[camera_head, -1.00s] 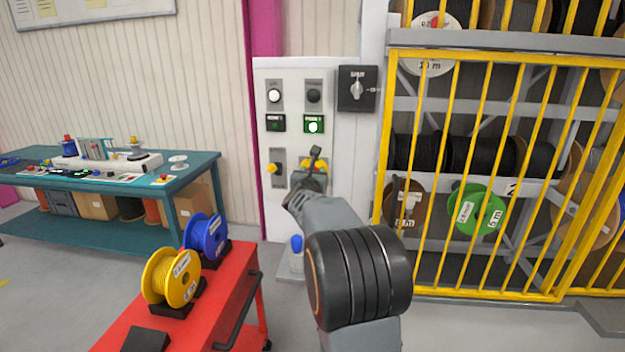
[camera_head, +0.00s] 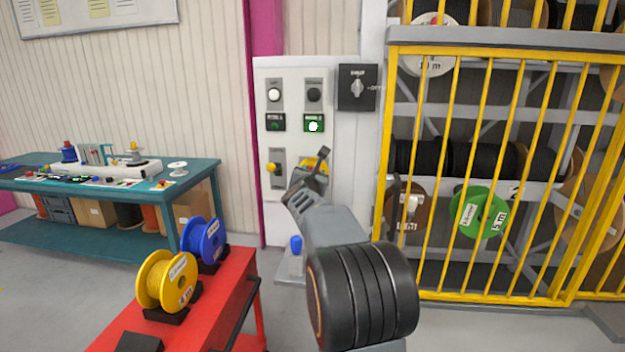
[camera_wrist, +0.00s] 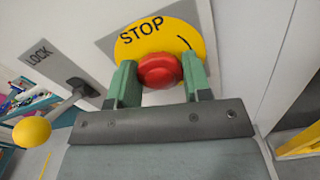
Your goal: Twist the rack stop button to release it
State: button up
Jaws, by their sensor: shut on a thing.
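The rack stop button is a red knob (camera_wrist: 160,71) on a yellow plate (camera_wrist: 184,32) marked STOP, fixed to the white control panel. In the wrist view the two green fingers of my gripper (camera_wrist: 158,84) stand on either side of the red knob, shut on it. In the head view my gripper (camera_head: 312,176) is at the panel, in front of the yellow stop plate (camera_head: 314,163); the red knob is hidden there behind my gripper.
A LOCK lever with a yellow ball (camera_wrist: 32,130) is left of the button. The panel also holds a lit green indicator (camera_head: 313,124) and a black rotary switch (camera_head: 357,88). A yellow cage (camera_head: 489,170) stands right. A red cart (camera_head: 215,304) with reels stands at front left.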

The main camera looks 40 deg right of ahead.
jog(key=shift+s+a+b, duration=0.25)
jog(key=shift+s+b, duration=0.05)
jog(key=shift+b, duration=0.15)
dwell(0.4)
jog(key=o, duration=0.7)
jog(key=shift+c, duration=0.2)
jog(key=b+v, duration=0.2)
jog(key=v, duration=0.6)
dwell(0.8)
